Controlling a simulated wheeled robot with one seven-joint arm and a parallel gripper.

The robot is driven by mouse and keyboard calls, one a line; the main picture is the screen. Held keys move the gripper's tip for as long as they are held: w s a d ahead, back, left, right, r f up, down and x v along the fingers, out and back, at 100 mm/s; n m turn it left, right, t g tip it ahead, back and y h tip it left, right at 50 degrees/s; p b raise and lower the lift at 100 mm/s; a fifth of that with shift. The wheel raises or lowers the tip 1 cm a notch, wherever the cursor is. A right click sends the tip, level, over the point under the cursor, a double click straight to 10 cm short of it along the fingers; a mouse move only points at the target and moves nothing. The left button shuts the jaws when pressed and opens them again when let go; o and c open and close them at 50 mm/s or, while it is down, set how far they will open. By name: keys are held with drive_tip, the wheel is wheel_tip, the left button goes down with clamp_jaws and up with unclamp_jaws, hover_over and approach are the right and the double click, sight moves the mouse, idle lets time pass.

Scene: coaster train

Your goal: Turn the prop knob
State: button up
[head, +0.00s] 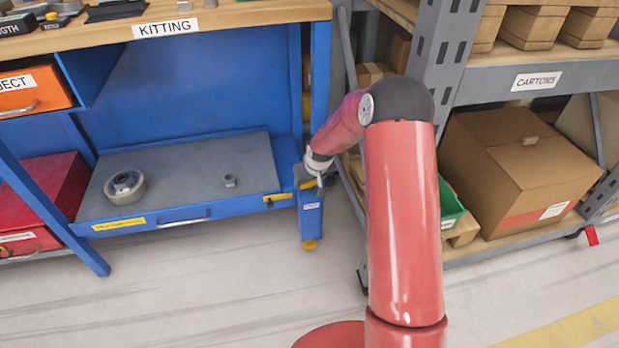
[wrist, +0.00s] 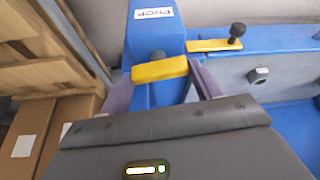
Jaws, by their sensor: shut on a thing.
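The prop knob (wrist: 160,70) is a yellow bar on the blue post (wrist: 155,35), which carries a white PROP label (wrist: 153,13) that is upside down in the wrist view. My gripper (wrist: 162,84) has its two purplish fingers at the two ends of the yellow bar, shut on it. The bar lies nearly level in the wrist view, tilted slightly. In the head view my gripper (head: 310,180) is at the top of the blue post (head: 311,222), at the bench's lower right corner. My wrist partly hides the knob there.
A yellow plate with a black ball knob (wrist: 236,32) is beside the post. The bench's lower shelf (head: 200,165) holds a round wheel-like part (head: 125,186) and a small metal piece (head: 230,181). A grey rack with cartons (head: 525,165) stands close on the right.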

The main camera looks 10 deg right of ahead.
drive_tip(key=shift+n, duration=0.6)
drive_tip(key=o, duration=1)
drive_tip(key=v, duration=0.7)
drive_tip(key=shift+s+d+r+p, duration=0.1)
drive_tip(key=shift+d+r+p, duration=0.1)
drive_tip(key=shift+r+p, duration=0.2)
